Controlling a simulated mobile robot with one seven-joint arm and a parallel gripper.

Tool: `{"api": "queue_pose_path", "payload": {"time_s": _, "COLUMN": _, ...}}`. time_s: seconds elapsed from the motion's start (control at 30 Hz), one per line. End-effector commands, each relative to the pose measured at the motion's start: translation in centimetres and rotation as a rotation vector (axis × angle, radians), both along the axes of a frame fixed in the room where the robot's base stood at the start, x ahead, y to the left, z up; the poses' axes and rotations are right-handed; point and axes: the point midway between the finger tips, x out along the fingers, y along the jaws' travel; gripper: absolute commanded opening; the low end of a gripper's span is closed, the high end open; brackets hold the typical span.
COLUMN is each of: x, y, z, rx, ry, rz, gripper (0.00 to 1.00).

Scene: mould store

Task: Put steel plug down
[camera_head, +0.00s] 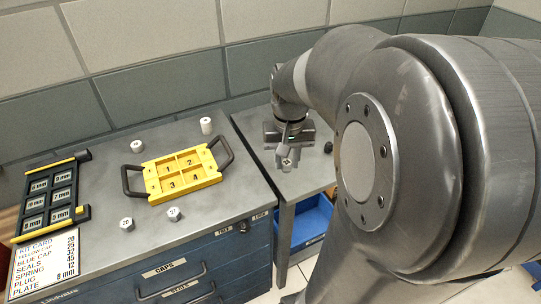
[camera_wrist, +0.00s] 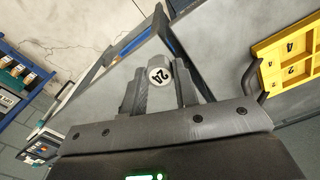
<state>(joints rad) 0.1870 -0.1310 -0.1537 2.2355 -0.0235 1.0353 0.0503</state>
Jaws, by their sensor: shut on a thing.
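My gripper (camera_head: 287,155) is above the lower grey side table at the right of the cabinet in the head view. It is shut on a small grey steel plug (camera_head: 287,163). In the wrist view the plug (camera_wrist: 160,69) sits between the two fingertips, its round white end face marked 24. The yellow tray (camera_head: 190,191) lies on the cabinet top to the left of my gripper. It has compartments numbered 1 to 4, which look empty, and dark handles at both ends. I cannot tell whether the plug touches the side table.
A black rack (camera_head: 48,196) and kit card (camera_head: 44,262) lie at left. A dark knob-like thing (camera_head: 328,147) is right of my gripper. A blue bin (camera_head: 312,222) is below.

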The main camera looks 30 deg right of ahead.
Motion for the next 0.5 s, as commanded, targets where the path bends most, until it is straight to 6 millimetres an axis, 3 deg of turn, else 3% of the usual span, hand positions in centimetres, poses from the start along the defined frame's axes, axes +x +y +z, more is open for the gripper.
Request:
{"api": "queue_pose_path", "payload": {"time_s": 0.17, "x": 1.4, "y": -1.8, "z": 0.6, "rx": -0.005, "ry": 0.003, "rz": -0.016, "gripper": 0.03}}
{"api": "queue_pose_path", "payload": {"time_s": 0.5, "x": 9.2, "y": -8.2, "z": 0.1, "rx": -0.016, "ry": 0.008, "rz": -0.077, "gripper": 0.03}}
